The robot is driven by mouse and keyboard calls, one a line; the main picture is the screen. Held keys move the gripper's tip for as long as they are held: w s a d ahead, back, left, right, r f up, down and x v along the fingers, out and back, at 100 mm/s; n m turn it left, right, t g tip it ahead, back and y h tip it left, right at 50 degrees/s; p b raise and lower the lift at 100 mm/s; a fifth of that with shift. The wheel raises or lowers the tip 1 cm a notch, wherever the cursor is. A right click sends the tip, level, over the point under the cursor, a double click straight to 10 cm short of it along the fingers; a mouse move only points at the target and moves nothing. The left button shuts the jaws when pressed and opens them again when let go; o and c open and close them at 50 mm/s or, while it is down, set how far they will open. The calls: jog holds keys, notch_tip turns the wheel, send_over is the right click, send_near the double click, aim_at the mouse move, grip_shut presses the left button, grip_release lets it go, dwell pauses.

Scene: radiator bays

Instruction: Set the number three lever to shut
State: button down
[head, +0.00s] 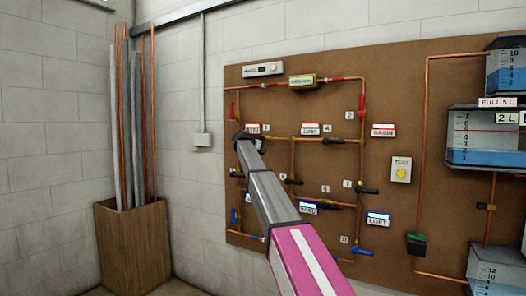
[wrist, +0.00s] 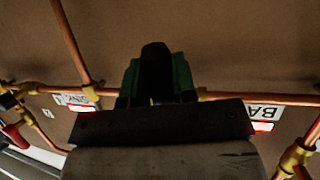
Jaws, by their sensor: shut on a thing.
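A brown board (head: 400,200) carries copper pipes with several numbered levers. My gripper (head: 261,144) is at the upper left of the board, on the horizontal pipe between two white labels. In the wrist view my gripper (wrist: 157,85) has dark green fingers closed on the sides of a black lever handle (wrist: 155,60). The handle appears to stand across the copper pipe (wrist: 230,97). My wrist and fingers hide the lever's pivot and any number tag, so I cannot read which number it bears.
Other levers are close by: a red one (head: 362,105), a black one (head: 366,190) and a blue one (head: 362,251). Water tanks (head: 485,135) and a yellow button (head: 401,173) are at right. A wooden box of pipes (head: 135,245) stands at left.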

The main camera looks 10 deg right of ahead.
jog(key=shift+w+a, duration=0.15)
dwell(0.5)
jog(key=c, duration=0.9)
grip_release()
jog(key=shift+c, duration=0.2)
jog(key=v, duration=1)
jog(key=shift+s+a+r, duration=0.2)
jog(key=shift+s+r, duration=0.05)
jog(key=shift+s, duration=0.1)
